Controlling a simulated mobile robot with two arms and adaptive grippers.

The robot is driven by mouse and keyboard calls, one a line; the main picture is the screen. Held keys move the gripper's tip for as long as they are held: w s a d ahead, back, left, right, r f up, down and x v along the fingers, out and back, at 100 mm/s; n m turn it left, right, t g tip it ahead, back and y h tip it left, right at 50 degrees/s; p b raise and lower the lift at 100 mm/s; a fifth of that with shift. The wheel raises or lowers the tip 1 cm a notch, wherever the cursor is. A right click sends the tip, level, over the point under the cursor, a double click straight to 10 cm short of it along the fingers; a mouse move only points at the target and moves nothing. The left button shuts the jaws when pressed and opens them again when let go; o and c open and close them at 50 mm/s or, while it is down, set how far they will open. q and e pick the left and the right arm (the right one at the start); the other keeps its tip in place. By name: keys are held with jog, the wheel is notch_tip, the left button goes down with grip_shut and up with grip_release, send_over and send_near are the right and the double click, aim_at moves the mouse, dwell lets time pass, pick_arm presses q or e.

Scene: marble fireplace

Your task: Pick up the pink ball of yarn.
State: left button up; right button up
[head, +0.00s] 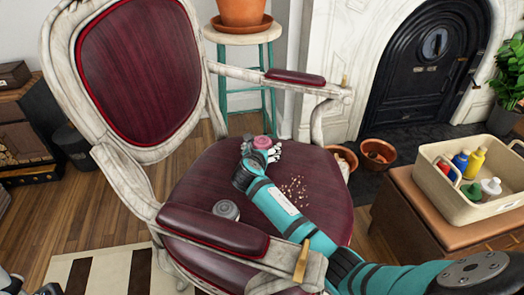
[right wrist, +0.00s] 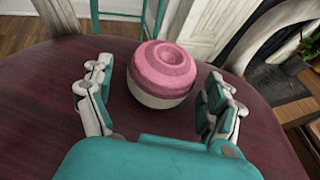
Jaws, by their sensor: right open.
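The pink ball of yarn (head: 262,142) sits on the dark red seat of a carved armchair, toward the back of the seat in the head view. In the right wrist view the yarn (right wrist: 162,72) is round, pink on top with a pale lower part. My right gripper (head: 262,152) reaches over the seat to the yarn. In the right wrist view its two fingers are spread, one on each side of the yarn, with visible gaps. It is open and empty. My left gripper is not clearly visible in the head view.
The armchair seat (head: 205,185) also bears a grey round tin (head: 226,210) and scattered crumbs (head: 294,190). Armrests (head: 213,229) flank the seat. A beige caddy (head: 470,185) with bottles stands on a brown table at right.

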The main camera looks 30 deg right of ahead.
jog(key=shift+c, duration=0.4)
jog(key=c, duration=1.2)
